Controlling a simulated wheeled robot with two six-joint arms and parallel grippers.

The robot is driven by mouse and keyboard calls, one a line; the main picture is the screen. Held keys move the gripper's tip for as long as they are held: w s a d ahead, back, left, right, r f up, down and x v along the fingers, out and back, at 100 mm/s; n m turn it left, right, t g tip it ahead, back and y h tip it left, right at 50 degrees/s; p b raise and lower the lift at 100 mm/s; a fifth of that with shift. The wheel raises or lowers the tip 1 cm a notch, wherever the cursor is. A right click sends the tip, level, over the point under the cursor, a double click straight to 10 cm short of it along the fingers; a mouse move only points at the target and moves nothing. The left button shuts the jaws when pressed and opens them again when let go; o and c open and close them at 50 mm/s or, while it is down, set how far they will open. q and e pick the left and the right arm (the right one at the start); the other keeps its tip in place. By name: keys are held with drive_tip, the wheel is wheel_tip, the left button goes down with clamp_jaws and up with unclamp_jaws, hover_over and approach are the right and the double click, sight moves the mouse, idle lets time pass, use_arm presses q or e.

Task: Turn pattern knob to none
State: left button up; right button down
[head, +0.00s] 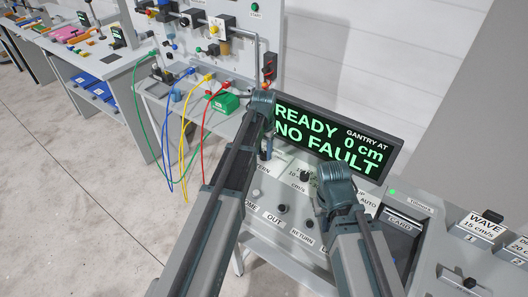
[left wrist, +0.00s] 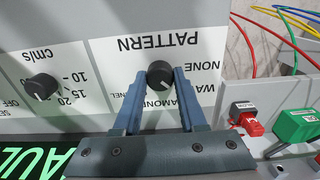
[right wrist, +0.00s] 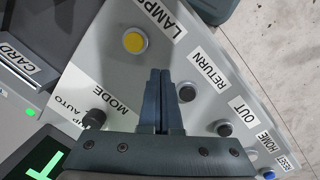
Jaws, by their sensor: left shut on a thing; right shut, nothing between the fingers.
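The black pattern knob (left wrist: 160,74) sits on a white label plate marked PATTERN, which appears upside down in the left wrist view. The knob's white mark seems to point down and right, towards the WA... side; the exact setting is hard to read. My left gripper (left wrist: 160,78) is shut on the knob, one finger on each side; it also shows in the head view (head: 265,150). My right gripper (right wrist: 160,73) is shut and empty above the panel, beside the RETURN button (right wrist: 187,92).
A speed knob (left wrist: 41,87) marked cm/s is beside the pattern plate. The display (head: 335,138) reads READY, NO FAULT, 0 cm. The mode knob (right wrist: 95,119) and yellow lamp button (right wrist: 134,41) are near my right gripper. A green block (left wrist: 298,126) and cables lie beyond the panel edge.

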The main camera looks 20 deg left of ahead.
use_arm(q)
clamp_jaws()
drive_tip(key=n, duration=0.8)
drive_tip(key=shift+n, duration=0.6)
idle(0.4)
